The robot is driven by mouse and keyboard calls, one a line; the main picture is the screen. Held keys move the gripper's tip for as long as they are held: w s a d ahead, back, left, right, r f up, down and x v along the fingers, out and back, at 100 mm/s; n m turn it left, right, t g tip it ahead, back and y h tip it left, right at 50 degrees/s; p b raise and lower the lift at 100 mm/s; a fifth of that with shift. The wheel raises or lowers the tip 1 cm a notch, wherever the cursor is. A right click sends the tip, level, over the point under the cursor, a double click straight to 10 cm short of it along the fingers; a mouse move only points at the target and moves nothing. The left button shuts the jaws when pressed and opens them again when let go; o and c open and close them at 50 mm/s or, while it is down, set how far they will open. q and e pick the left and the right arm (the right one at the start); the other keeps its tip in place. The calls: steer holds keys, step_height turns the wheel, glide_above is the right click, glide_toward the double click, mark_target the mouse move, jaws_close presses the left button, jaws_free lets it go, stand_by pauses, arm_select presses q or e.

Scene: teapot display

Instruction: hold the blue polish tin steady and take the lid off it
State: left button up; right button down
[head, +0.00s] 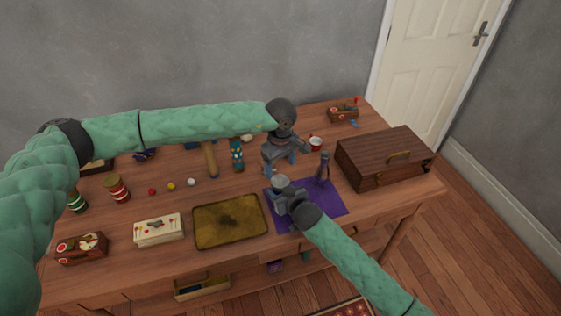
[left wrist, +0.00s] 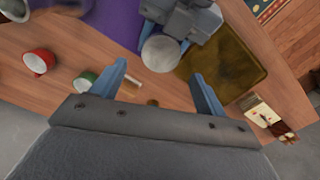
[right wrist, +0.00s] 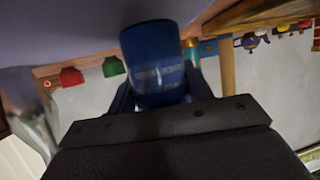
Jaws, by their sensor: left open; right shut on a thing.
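The blue polish tin (right wrist: 157,75) fills the middle of the right wrist view, between the fingers of my right gripper (right wrist: 160,95). In the head view my right gripper (head: 287,195) is shut on it over the purple cloth (head: 325,208). The tin's round grey lid (head: 281,183) faces up; it also shows in the left wrist view (left wrist: 160,53) and sits on the tin. My left gripper (head: 279,163) is open and empty above and behind the tin. In the left wrist view its fingers (left wrist: 157,78) are spread on either side of the lid, apart from it.
A dark slim upright object (head: 323,169) stands on the cloth just right of the tin. A wooden chest (head: 375,150) is further right, a brass-coloured tray (head: 230,222) to the left. A red mug (head: 316,144) stands behind; a green mug (left wrist: 84,80) shows in the left wrist view.

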mark_target(281, 180)
arm_select(q)
step_height(281, 180, down, 6)
steer(key=shift+f, duration=0.25)
steer(key=c, duration=1)
steer(key=n, duration=0.6)
arm_select(e)
steer(key=shift+a, duration=0.1)
arm_select(q)
steer(key=shift+r, duration=0.25)
steer(key=shift+r, duration=0.5)
